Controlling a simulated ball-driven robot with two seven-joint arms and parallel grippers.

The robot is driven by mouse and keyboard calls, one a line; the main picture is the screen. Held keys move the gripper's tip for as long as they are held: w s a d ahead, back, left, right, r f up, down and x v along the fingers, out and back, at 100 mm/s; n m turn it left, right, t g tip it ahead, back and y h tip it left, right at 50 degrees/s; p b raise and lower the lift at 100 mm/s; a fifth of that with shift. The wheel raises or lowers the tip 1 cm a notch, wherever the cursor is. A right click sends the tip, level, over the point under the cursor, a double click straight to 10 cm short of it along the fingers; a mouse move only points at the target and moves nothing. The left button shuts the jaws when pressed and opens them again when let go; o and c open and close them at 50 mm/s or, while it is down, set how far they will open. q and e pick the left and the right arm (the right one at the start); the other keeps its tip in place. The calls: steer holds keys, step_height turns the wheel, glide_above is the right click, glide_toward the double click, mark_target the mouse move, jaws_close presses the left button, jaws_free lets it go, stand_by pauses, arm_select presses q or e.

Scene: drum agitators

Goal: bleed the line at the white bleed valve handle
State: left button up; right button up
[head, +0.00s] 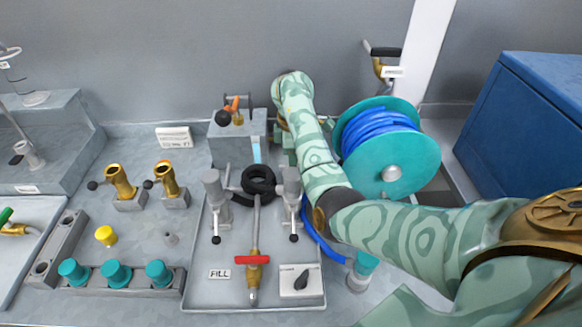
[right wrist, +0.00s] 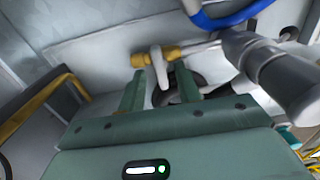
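The white bleed valve handle (right wrist: 159,66) shows in the right wrist view as a pale lever on a brass valve body (right wrist: 143,59). It lies ahead of my right gripper (right wrist: 162,80), between the lines of its two green fingers. The fingers are apart, so the gripper is open. I cannot tell whether either finger touches the handle. In the head view my right forearm covers that spot, so I cannot pick out the handle there. My left gripper is not in view.
A teal reel (head: 414,158) with blue hose stands right of my right forearm. A grey box (head: 226,140) with an orange-handled valve (head: 233,106) stands to its left. A tray (head: 213,295) with a red-handled valve (head: 251,260) is in front. A blue cabinet (head: 525,120) stands at right.

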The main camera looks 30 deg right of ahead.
step_height(320, 180, down, 2)
steer(key=shift+w, duration=0.1)
steer(key=shift+r, duration=0.1)
jaws_close()
